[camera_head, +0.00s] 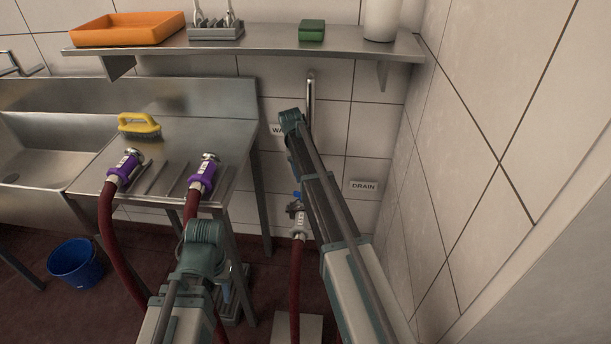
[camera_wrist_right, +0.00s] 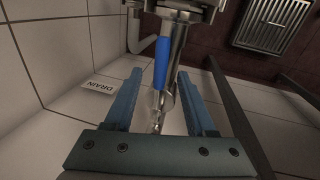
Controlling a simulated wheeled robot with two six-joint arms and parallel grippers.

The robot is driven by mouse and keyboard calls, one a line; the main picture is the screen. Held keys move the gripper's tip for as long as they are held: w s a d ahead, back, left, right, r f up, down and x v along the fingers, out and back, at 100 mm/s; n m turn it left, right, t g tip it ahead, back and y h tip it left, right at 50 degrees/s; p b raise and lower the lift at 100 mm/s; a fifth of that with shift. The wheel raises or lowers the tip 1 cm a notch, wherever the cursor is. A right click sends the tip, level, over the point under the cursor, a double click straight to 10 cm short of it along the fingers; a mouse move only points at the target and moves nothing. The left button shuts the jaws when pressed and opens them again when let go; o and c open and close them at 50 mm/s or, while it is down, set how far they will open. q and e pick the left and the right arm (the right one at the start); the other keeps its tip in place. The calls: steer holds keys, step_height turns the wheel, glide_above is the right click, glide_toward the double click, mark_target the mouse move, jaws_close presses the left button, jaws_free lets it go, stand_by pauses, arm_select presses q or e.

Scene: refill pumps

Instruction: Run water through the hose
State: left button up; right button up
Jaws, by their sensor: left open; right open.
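A wall valve (camera_head: 292,209) with a blue lever (camera_head: 297,196) is under my right arm in the head view. A dark red hose (camera_head: 295,275) hangs from a metal coupling (camera_head: 300,224) just below it. In the right wrist view the blue lever (camera_wrist_right: 161,63) lies between the fingers of my right gripper (camera_wrist_right: 160,82), which is open; no grip on it shows.
Two red hose ends with purple collars (camera_head: 125,170) (camera_head: 203,176) lie on the steel drainboard (camera_head: 170,155), near a yellow brush (camera_head: 139,124). A blue bucket (camera_head: 76,264) stands on the floor. A shelf (camera_head: 260,42) spans above. A DRAIN label (camera_head: 363,186) and the side wall are right.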

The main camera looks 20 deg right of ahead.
step_height(320, 180, up, 13)
steer(key=w+a+p, duration=0.1)
steer(key=a+p, duration=0.1)
steer(key=p, duration=1)
steer(key=shift+a+p, duration=0.2)
steer(key=shift+p, duration=0.15)
stand_by(3.7)
steer(key=shift+s, duration=0.2)
steer(key=s+t+b, duration=0.1)
steer(key=s+t, duration=0.1)
steer(key=s, duration=0.1)
steer(key=s+d+t+y+b, duration=0.1)
steer(key=s+t, duration=0.1)
steer(key=s, duration=0.1)
steer(key=s+d+f+t+y+b, duration=0.1)
steer(key=s, duration=0.2)
steer(key=shift+s+d+m+t, duration=0.2)
steer(key=shift+d+m+t, duration=0.1)
steer(key=shift+t, duration=0.1)
steer(key=b+x, duration=0.6)
steer(key=x, duration=0.1)
steer(key=b+x, duration=0.6)
steer(key=x, duration=0.1)
steer(key=shift+a, duration=0.2)
